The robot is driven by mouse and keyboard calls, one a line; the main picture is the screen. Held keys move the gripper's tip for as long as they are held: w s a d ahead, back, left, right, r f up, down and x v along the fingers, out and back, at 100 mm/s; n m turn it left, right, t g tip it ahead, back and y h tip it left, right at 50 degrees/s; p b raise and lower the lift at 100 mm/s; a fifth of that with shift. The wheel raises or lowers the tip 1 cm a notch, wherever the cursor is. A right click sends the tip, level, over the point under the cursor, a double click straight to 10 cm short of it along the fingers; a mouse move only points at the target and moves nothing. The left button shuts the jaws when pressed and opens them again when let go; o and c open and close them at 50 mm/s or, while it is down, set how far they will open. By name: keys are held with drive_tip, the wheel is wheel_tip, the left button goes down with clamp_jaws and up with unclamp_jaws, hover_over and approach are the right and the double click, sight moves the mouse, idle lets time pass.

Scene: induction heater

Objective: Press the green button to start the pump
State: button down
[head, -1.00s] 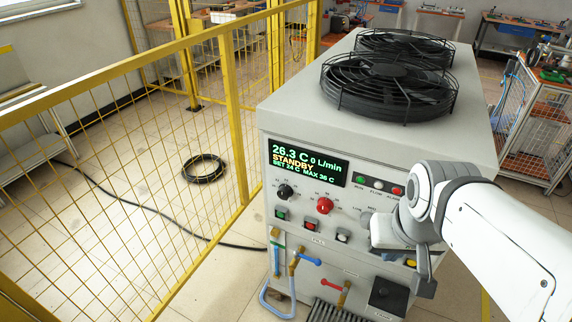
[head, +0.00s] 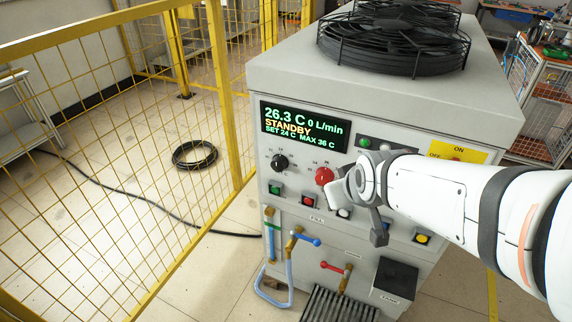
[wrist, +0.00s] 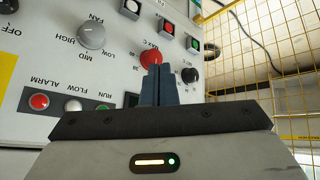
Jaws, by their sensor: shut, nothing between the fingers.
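The square green button (head: 276,188) is at the left end of the button row on the grey unit's front panel. In the wrist view it shows lit green (wrist: 193,45), beyond my fingertips and to their right. My gripper (wrist: 157,70) is shut and empty, its fingers together in front of the panel near the red knob (wrist: 151,57). In the head view my wrist hides part of the panel right of the red knob (head: 324,176). The gap between fingertips and panel is hard to judge. The display (head: 303,130) reads STANDBY, 0 L/min.
A red button (head: 306,198) is right of the green one, and a black knob (head: 279,162) is above it. Blue-handled (head: 306,240) and red-handled (head: 333,267) valves stick out below. A yellow mesh fence (head: 237,100) stands to the left.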

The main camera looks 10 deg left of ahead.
sight(276, 189)
drive_tip(key=w+a+f+n+t+y+b, duration=0.3)
drive_tip(key=w+a+f+n+t+b, duration=0.1)
drive_tip(key=a+f+b, duration=0.6)
drive_tip(key=w+a+f+n+t+y+b, duration=0.2)
drive_tip(key=w+a+f+n+t+b, duration=0.2)
drive_tip(key=a+f+b, duration=0.7)
wheel_tip(276, 189, down, 2)
drive_tip(key=shift+w+f+n+y+b, duration=0.2)
drive_tip(key=shift+w+n+y+b, duration=0.2)
drive_tip(key=shift+w+n+b, duration=0.55)
drive_tip(key=shift+s, duration=0.1)
drive_tip(key=w+d, duration=0.2)
drive_tip(key=w, duration=0.6)
drive_tip(key=shift+w+d, duration=0.15)
drive_tip(key=shift+d, duration=0.25)
drive_tip(key=shift+w, duration=0.1)
drive_tip(key=shift+w+d, duration=0.15)
drive_tip(key=shift+w, duration=0.25)
